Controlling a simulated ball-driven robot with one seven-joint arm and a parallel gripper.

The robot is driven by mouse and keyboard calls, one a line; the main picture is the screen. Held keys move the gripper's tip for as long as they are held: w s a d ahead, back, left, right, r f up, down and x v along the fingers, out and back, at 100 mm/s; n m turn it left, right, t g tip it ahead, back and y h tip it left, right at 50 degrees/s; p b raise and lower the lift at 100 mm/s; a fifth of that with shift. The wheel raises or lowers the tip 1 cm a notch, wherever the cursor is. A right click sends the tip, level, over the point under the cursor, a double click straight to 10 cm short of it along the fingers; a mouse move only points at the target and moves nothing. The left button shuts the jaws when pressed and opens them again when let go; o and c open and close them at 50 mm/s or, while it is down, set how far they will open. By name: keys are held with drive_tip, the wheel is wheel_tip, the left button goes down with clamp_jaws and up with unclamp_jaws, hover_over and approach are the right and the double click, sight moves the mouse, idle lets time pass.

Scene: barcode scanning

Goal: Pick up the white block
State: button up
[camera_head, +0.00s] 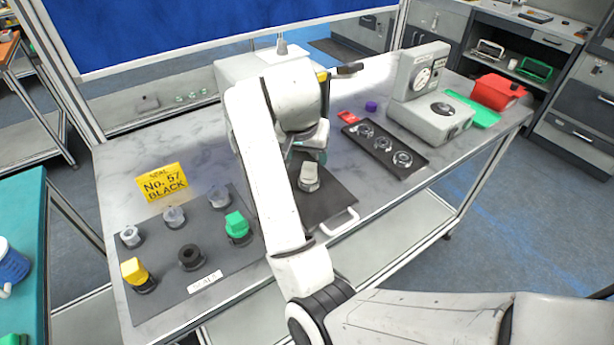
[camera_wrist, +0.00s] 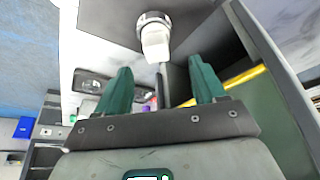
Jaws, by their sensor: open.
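The white block (camera_head: 309,175) stands on a round metallic base on a dark tray (camera_head: 335,193) with a white handle, near the middle of the table. In the wrist view the white block (camera_wrist: 155,42) shows beyond the fingertips, between the two fingers' lines. My gripper (camera_head: 308,156) is just behind the block in the head view, partly hidden by my own arm. Its teal fingers (camera_wrist: 162,82) are spread, with nothing between them. A gap shows between the fingers and the block in the wrist view.
A dark board (camera_head: 215,255) at left carries several fittings, a yellow block (camera_head: 134,270) and a green block (camera_head: 237,224). A black panel with round fittings (camera_head: 367,132) and a grey device (camera_head: 432,118) stand at right.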

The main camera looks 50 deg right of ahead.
sight(309, 164)
drive_tip(key=shift+p+x, duration=0.45)
drive_tip(key=shift+x, duration=2.6)
drive_tip(key=shift+s+d, duration=0.1)
drive_tip(key=c, duration=1.2)
drive_tip(key=shift+r, duration=0.15)
